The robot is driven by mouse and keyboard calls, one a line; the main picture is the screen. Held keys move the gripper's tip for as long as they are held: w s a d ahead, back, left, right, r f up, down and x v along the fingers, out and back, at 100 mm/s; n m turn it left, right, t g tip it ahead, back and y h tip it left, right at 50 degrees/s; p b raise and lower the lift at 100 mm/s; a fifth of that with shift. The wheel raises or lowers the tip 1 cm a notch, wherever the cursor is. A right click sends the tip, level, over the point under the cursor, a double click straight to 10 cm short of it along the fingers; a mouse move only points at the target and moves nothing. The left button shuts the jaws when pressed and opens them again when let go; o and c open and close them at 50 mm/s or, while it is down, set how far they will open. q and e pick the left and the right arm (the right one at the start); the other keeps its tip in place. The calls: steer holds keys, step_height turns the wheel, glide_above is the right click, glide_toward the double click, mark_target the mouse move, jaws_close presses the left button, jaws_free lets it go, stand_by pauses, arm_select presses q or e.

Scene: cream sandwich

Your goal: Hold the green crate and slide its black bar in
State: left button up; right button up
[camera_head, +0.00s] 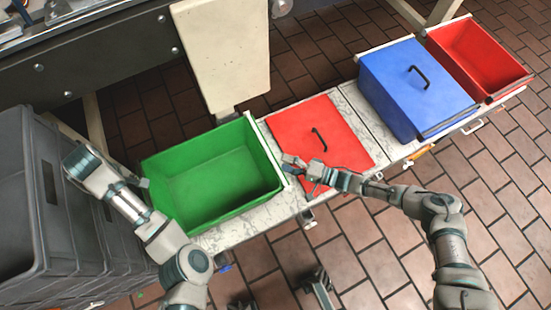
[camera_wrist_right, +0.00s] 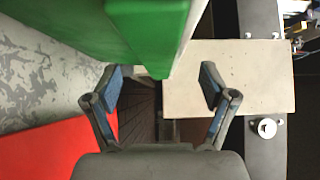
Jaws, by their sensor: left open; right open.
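The open, empty green crate (camera_head: 218,172) sits on the light marbled bench, left of the red lid. A pale strip runs along its right edge. My right gripper (camera_head: 294,170) is open and empty, just right of the crate's near right corner. In the right wrist view, part of the green crate (camera_wrist_right: 148,28) reaches down between the spread fingers (camera_wrist_right: 162,80); I cannot tell whether they touch it. My left gripper (camera_head: 82,162) is left of the crate, apart from it, and its fingers are hard to make out. I cannot make out the crate's own black bar.
A red lid (camera_head: 340,158) with a black handle lies right of the crate. A blue box (camera_head: 400,105) with a black handle and an open red crate (camera_head: 480,55) stand farther right. Grey crates (camera_head: 75,240) are stacked at left. A cream panel (camera_head: 225,50) rises behind the bench.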

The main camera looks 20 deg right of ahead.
mark_target(276, 160)
steer(key=shift+x, duration=1.95)
jaws_close()
arm_select(q)
steer(key=shift+c, duration=0.4)
arm_select(e)
steer(key=shift+f, duration=0.1)
